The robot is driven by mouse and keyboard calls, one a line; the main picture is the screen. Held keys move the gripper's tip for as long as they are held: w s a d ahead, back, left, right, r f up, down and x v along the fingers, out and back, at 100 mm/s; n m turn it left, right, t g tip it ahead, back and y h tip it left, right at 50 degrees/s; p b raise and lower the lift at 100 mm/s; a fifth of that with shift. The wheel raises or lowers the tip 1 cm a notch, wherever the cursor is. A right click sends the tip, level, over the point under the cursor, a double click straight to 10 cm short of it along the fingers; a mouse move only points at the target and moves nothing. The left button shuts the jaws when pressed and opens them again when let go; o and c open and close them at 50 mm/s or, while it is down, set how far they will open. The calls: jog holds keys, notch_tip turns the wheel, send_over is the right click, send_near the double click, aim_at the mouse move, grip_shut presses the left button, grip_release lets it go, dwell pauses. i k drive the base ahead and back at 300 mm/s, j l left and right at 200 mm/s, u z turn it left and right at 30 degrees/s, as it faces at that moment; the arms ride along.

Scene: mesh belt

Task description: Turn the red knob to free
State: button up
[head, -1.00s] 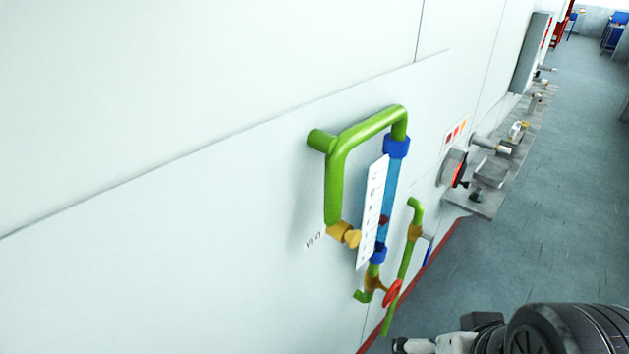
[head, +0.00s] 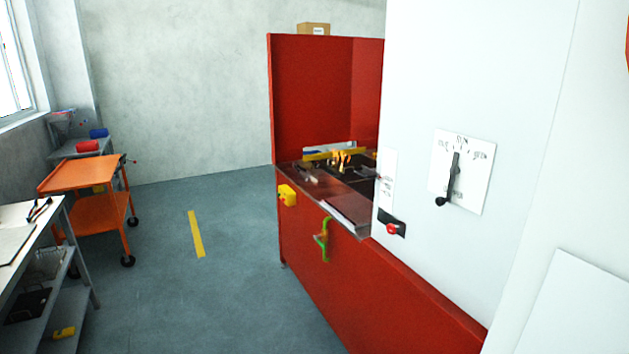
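A small red knob (head: 392,229) sits on a black plate (head: 399,223) at the lower left of a white wall panel, just above the red bench. Its setting and any lettering beside it are too small to read. My gripper is not in this view.
A black lever on a white plate (head: 476,194) is right of the knob. The red bench (head: 325,285) carries a yellow box (head: 287,195) and green pipe (head: 323,240) on its front. An orange cart (head: 85,174) and a worktable (head: 22,215) stand left. The floor (head: 236,250) between is clear.

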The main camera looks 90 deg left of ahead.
aim_at(391, 229)
jog(key=u, duration=2.7)
jog(key=i+j+z, duration=0.3)
jog(key=j, duration=0.3)
jog(key=i+j+z, duration=0.15)
jog(key=i+j, duration=0.15)
jog(key=i+j+z, duration=0.1)
jog(key=j, duration=0.3)
jog(key=i+j+z, duration=0.15)
jog(key=j, duration=0.2)
jog(key=i+j+z, duration=0.15)
jog(key=j, duration=0.25)
jog(key=i+j+z, duration=0.15)
jog(key=j, duration=0.25)
jog(key=i+j+z, duration=0.15)
jog(key=j, duration=0.25)
jog(key=k, duration=0.05)
